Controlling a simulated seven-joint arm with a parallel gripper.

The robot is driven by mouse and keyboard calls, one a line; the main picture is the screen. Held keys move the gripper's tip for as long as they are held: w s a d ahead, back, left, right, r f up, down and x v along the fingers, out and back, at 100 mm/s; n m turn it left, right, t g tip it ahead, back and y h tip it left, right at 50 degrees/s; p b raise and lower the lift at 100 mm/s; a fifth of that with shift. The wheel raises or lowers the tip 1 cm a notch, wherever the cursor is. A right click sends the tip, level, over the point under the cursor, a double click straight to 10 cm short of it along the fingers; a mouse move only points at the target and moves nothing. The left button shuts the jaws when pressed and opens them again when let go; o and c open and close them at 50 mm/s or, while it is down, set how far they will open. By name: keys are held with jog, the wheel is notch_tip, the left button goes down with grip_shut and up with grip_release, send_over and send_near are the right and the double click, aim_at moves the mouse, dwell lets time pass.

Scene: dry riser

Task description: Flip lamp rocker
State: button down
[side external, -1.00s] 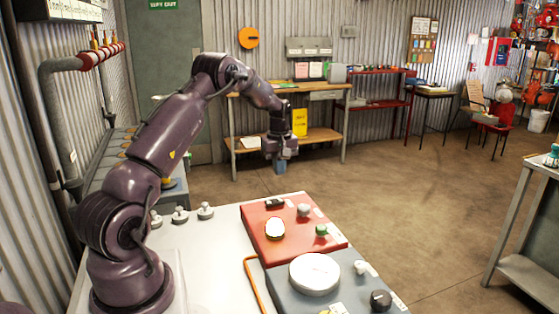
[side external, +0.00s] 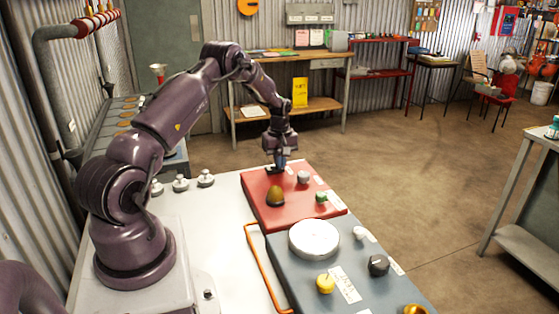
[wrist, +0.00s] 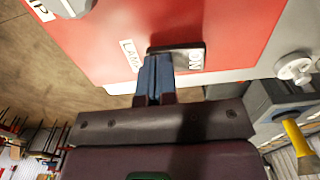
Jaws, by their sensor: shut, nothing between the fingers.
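The black lamp rocker (wrist: 192,50) sits on the red panel, with a white "ON" marking at its right end and a "LAMP" label (wrist: 130,55) beside it in the wrist view. My gripper (wrist: 157,62) is shut and empty. Its blue fingertips are at the left end of the rocker, opposite the "ON" end, and appear to touch it. In the side view my gripper (side external: 280,165) points down at the rocker (side external: 273,170), which it partly hides. The domed lamp (side external: 276,196) on the red panel looks dark amber and unlit.
On the red panel (side external: 300,212) stand a grey knob (side external: 303,177) and a green button (side external: 321,197). A grey panel with a round white disc (side external: 314,239), a yellow knob (side external: 325,284) and a black knob (side external: 378,265) adjoins it. An orange cable (side external: 262,262) runs alongside.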

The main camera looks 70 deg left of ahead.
jog(key=shift+s+f, duration=0.1)
jog(key=shift+f, duration=0.05)
jog(key=shift+s+r, duration=0.35)
jog(key=shift+s, duration=0.35)
notch_tip(320, 180, up, 14)
jog(key=w, duration=0.2)
jog(key=shift+w, duration=0.35)
jog(key=shift+f, duration=0.1)
dwell(0.3)
